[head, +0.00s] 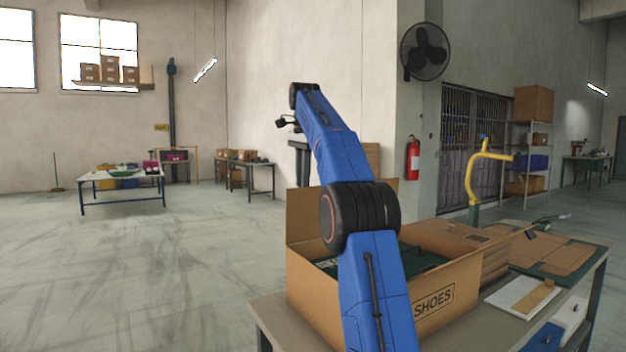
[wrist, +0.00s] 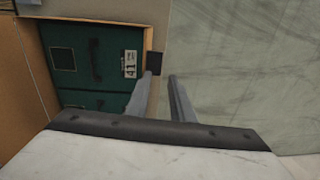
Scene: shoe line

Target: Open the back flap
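An open cardboard box (head: 305,290) marked SHOES stands on the table, with dark green shoe boxes (head: 425,258) inside. An upright cardboard flap (head: 302,213) rises along its far left side; my arm hides part of it. Another flap (head: 505,243) spreads outward at the right. My gripper (head: 288,123) is above and beyond the box. In the wrist view its two grey fingers (wrist: 163,78) are apart, near the cardboard edge, with green shoe boxes (wrist: 95,60) to their left. A small dark piece lies at the left fingertip. I cannot tell whether either finger touches the cardboard.
Bare floor (head: 150,270) lies left of the table. Work tables (head: 125,182) stand farther back.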

